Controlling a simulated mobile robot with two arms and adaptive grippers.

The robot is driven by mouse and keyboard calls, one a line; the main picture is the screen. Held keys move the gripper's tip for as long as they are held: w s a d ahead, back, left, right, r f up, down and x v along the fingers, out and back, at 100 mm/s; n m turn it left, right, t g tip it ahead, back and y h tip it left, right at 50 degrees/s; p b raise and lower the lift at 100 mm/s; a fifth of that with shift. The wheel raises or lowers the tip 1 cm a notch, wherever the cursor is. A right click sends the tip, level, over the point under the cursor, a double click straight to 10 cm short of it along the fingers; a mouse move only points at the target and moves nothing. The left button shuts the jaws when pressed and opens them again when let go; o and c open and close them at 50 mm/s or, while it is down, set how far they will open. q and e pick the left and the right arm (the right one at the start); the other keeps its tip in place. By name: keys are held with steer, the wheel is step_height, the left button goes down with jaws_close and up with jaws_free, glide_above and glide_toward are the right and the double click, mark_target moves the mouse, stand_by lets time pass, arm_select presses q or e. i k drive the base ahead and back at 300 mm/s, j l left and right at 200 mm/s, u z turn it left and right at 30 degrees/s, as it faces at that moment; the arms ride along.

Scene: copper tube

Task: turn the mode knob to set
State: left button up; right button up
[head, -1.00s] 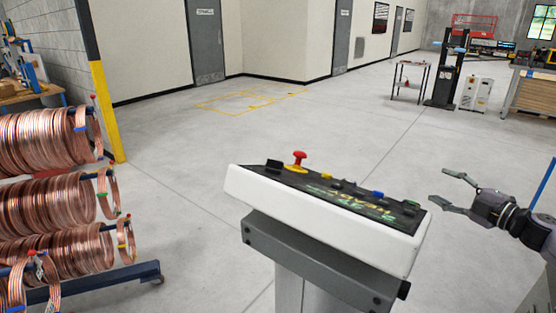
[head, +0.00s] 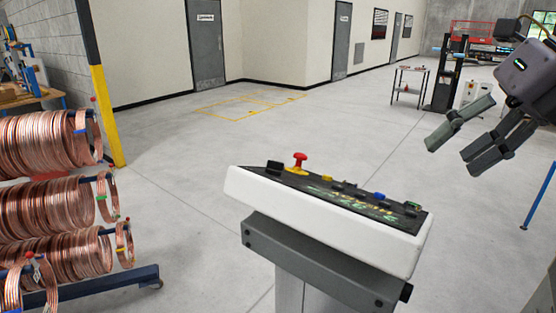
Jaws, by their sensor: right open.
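The control panel (head: 325,217) is a white, sloped console with a black face on a grey post in the middle of the head view. Its face carries several small controls, among them a dark block-shaped one (head: 275,167) at the left end, a blue one (head: 378,197) and a dark one (head: 411,207) at the right end. Which of them is the mode knob I cannot tell; the lettering is unreadable. My right gripper (head: 450,156) is open and empty, above and to the right of the panel, touching nothing. My left gripper is out of view.
A red mushroom button on a yellow base (head: 299,162) stands up from the panel. A rack of copper coils (head: 45,202) fills the left side, its blue foot (head: 110,281) reaching towards the panel post. The floor behind the panel is clear.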

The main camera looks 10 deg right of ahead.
mark_target(273, 168)
steer(key=i+j, duration=0.7)
steer(key=i, duration=0.2)
